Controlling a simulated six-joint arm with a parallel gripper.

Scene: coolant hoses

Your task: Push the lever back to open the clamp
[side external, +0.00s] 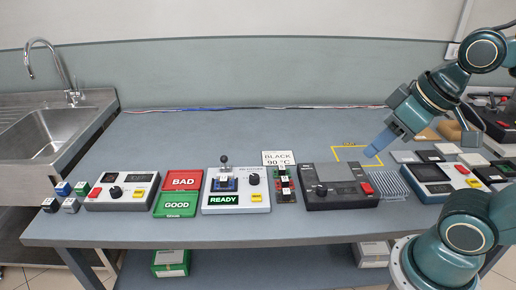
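A white test box (239,200) stands near the front middle of the table, with a green READY display (224,199). A lever with a black ball knob (224,159) stands upright at its back left. My gripper (371,152) is far to the right of the lever, above the table and pointing down to the left. Its blue fingers look like one block, so their opening cannot be told. Nothing shows held in it.
Red BAD (182,180) and green GOOD (175,204) trays lie left of the box. A dark strip (285,184), a BLACK 90 °C sign (279,158) and a dark grey device (340,186) stand to the right. The back of the table is mostly clear.

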